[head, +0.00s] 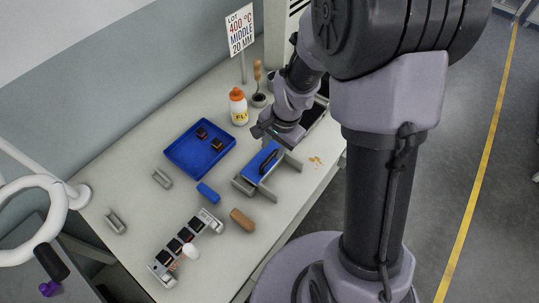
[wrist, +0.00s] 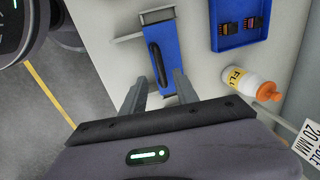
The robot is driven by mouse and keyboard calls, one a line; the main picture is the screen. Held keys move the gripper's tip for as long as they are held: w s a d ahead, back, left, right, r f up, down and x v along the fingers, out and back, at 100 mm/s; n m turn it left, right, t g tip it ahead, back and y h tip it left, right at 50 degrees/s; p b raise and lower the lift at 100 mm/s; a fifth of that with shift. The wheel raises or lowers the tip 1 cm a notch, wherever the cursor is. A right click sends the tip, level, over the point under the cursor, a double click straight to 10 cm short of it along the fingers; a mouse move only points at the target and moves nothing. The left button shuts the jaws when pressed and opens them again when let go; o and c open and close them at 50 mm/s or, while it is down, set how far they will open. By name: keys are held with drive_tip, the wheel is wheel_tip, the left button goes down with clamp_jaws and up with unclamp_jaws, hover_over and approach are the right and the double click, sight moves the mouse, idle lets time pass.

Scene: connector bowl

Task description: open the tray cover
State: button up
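A blue cover (head: 258,163) with a black bar handle (head: 268,162) lies on a grey fixture (head: 242,185) near the front edge of the table. In the wrist view the blue cover (wrist: 168,45) runs lengthwise with the handle (wrist: 158,65) on top. My gripper (head: 270,137) hangs at the back end of the cover. In the wrist view my gripper (wrist: 161,76) is open, with one finger on each side of the near end of the cover and handle. Nothing is held between the fingers. Whether they touch the cover, I cannot tell.
A blue tray (head: 178,157) with dark parts stands left of the fixture. A white bottle (head: 238,108) with an orange cap and a sign (head: 240,30) stand behind. A blue block (head: 208,193), a brown block (head: 242,220) and a connector strip (head: 162,262) lie in front.

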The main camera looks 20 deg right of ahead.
sight(270, 158)
drive_tip(key=f, duration=0.2)
drive_tip(key=f+b, duration=0.1)
drive_tip(key=f, duration=0.1)
drive_tip(key=w+f, duration=0.1)
drive_tip(key=f, duration=0.1)
drive_tip(key=shift+a+b, duration=0.3)
drive_tip(key=shift+b, duration=0.1)
drive_tip(key=shift+r, duration=0.1)
drive_tip(key=shift+c, duration=0.3)
clamp_jaws()
idle(0.5)
